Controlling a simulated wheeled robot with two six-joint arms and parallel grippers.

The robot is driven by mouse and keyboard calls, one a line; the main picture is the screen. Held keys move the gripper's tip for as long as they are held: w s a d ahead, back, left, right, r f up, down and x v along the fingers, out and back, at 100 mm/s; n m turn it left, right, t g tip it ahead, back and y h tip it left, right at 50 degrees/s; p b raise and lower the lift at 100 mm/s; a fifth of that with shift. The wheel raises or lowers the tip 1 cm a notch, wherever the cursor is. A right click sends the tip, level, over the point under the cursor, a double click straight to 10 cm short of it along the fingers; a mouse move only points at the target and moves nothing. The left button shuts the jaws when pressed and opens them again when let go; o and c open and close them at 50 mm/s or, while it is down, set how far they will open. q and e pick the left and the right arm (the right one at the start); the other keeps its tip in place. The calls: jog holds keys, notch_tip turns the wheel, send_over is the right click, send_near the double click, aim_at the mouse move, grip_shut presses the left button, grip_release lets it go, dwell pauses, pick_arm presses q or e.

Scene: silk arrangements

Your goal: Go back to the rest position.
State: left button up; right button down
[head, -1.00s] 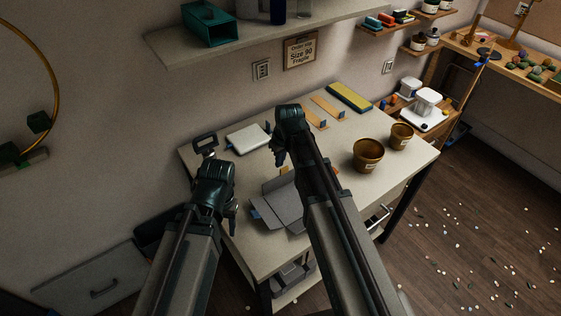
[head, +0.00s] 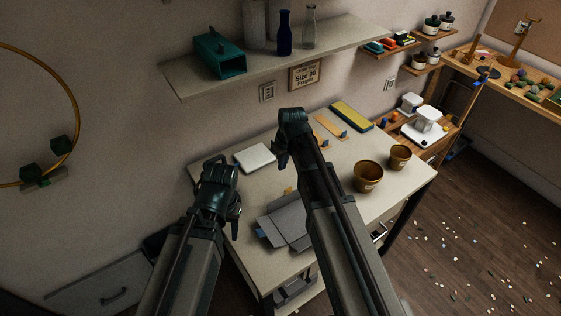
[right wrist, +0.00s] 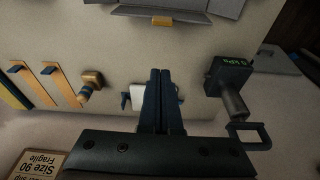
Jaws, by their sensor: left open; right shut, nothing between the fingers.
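My left gripper (head: 236,208) is at the end of the left arm, over the left part of the table; it is open, with no object seen in it. My right gripper (head: 281,158) is raised above the table, further right. In the right wrist view its two dark fingers (right wrist: 160,98) are together with nothing between them. Both arms reach forward over the table (head: 345,213).
A grey folded box (head: 290,222), white pad (head: 255,157), two brown pots (head: 367,176) and a yellow mat (head: 351,116) lie on the table. A pump-like device (right wrist: 232,75) and wooden-handled tool (right wrist: 91,84) show below my right gripper. A shelf (head: 270,62) overhangs behind.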

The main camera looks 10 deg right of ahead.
pick_arm(q)
jog(key=shift+r, duration=0.55)
pick_arm(e)
jog(key=s+a+g+h, duration=0.1)
jog(key=s+a, duration=0.3)
jog(key=s, duration=0.6)
jog(key=s+a+g+h, duration=0.1)
jog(key=s+a, duration=0.3)
jog(key=s, duration=0.7)
jog(key=shift+a+r+g, duration=0.2)
jog(key=shift+r+g, duration=0.1)
jog(key=shift+r, duration=0.05)
